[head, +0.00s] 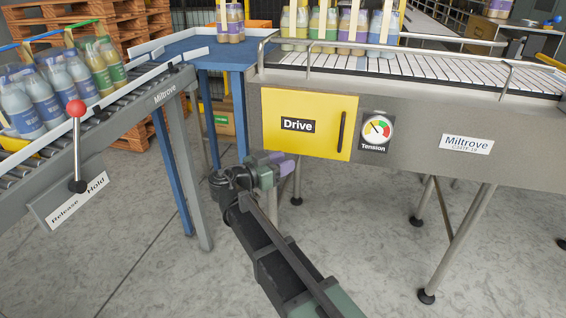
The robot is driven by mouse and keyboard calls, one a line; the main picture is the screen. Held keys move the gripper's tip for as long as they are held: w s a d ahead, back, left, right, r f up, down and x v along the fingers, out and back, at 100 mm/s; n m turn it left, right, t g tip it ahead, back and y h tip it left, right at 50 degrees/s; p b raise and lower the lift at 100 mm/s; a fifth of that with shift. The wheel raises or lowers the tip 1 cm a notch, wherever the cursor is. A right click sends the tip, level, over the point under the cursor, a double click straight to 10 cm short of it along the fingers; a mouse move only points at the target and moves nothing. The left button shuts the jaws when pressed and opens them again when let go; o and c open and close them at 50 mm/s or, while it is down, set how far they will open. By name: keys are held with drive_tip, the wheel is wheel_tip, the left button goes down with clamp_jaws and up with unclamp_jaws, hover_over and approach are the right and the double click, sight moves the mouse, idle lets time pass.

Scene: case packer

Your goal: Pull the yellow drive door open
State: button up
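The yellow drive door (310,143), labelled "Drive", sits flush in the left front panel of the grey conveyor and looks shut. Its dark vertical handle (341,132) is near the right edge of the door. My gripper (282,160), with purple pads on its end, is at the lower left of the door, in front of and below the handle's left side. It is apart from the handle in the picture. Its fingers are small and turned away, so I cannot tell whether they are open or shut.
A tension gauge (376,130) is right of the door. A roller conveyor (110,108) with bottles and a red-knobbed lever (77,145) stands at left, beside a blue table (205,52). Bottle packs stand on the slatted belt (440,70). Conveyor legs (460,240) reach the open floor.

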drive_tip(key=shift+w+d, duration=0.1)
drive_tip(key=shift+d, duration=0.05)
clamp_jaws()
idle(1.3)
unclamp_jaws()
drive_tip(key=v, duration=1.1)
